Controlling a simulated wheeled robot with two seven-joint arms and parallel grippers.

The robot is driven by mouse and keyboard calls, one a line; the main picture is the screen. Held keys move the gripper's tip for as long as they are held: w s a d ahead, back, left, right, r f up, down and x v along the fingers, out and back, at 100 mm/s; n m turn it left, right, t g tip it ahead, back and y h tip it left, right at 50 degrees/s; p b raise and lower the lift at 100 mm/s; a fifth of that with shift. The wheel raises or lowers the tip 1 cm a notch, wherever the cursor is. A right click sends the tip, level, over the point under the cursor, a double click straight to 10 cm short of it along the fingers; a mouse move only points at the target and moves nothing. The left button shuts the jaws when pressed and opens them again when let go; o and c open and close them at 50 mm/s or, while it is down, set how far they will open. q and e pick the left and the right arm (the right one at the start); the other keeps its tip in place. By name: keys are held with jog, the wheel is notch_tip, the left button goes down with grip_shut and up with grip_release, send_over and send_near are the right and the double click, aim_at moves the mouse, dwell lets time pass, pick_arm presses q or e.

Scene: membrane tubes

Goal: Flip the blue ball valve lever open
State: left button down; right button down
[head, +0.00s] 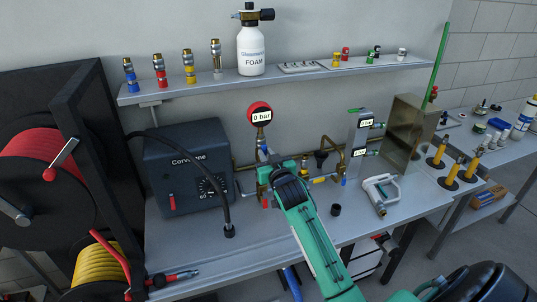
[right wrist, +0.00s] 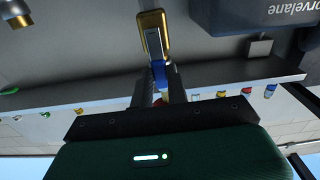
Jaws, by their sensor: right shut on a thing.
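The blue ball valve lever (right wrist: 158,71) is a grey metal strip with a blue grip, on a brass valve body (right wrist: 154,20). In the right wrist view its blue end lies between the fingers of my right gripper (right wrist: 160,82), which is shut on it. In the head view my right gripper (head: 268,166) reaches in from the lower right to the brass pipework below a red gauge (head: 260,115) reading 0 bar. A little blue (head: 262,150) shows by the fingertips; my gripper and arm hide the rest. My left gripper is not in view.
A dark blue Corvelane box (head: 185,165) with a black hose stands left of the pipework. A red lever (head: 265,202) hangs just below my gripper. A white clamp-like tool (head: 380,192) lies to the right. A shelf (head: 290,80) with a foam bottle (head: 251,48) runs above.

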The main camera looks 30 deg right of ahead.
jog(key=c, duration=1.4)
grip_release()
jog(key=shift+o, duration=0.2)
jog(key=shift+s+f+b, duration=0.15)
jog(key=shift+s+b, duration=0.15)
jog(key=shift+s, duration=0.2)
jog(key=b+v, duration=0.4)
jog(key=v, duration=0.8)
jog(key=shift+s, duration=0.4)
jog(key=shift+a, duration=0.1)
